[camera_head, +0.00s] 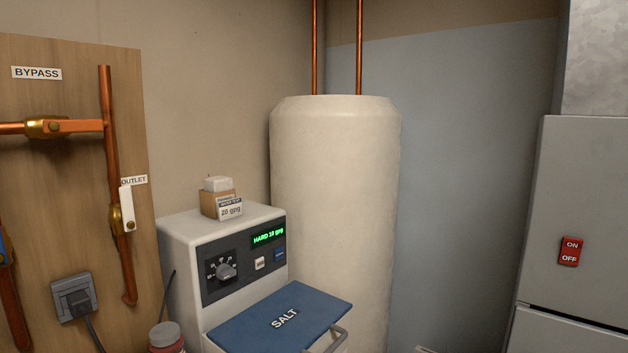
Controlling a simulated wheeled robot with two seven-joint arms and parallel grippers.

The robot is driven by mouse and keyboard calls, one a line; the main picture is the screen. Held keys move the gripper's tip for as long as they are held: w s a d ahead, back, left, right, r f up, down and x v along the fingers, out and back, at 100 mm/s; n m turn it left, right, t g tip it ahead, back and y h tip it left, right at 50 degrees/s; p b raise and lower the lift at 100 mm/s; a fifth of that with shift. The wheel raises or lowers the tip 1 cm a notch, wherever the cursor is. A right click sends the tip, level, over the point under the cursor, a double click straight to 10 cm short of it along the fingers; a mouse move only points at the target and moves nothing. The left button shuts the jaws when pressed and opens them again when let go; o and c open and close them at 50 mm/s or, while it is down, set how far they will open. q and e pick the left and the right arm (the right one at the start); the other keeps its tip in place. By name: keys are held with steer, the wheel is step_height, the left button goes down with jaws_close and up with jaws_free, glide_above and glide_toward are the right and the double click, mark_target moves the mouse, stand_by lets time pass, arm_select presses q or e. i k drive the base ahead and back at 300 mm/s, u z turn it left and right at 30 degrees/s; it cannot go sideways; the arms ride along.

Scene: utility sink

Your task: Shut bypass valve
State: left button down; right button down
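The bypass valve (44,128) is a brass valve on a horizontal copper pipe at the upper left, under a "BYPASS" label (37,73). Its orange lever (78,126) lies horizontal, in line with the pipe, pointing right toward a vertical copper pipe (107,95). Neither of my grippers shows in the head view, and nothing touches the lever.
An outlet valve with a white upright lever (127,209) sits on the vertical pipe. A plug (75,298) is below. A softener (190,240) with a blue salt lid (280,318), a beige tank (335,180) and a grey cabinet (580,210) stand to the right.

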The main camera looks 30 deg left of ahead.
mark_target(58, 126)
steer(key=u, duration=2.6)
steer(key=i, duration=0.4)
steer(key=z, duration=0.2)
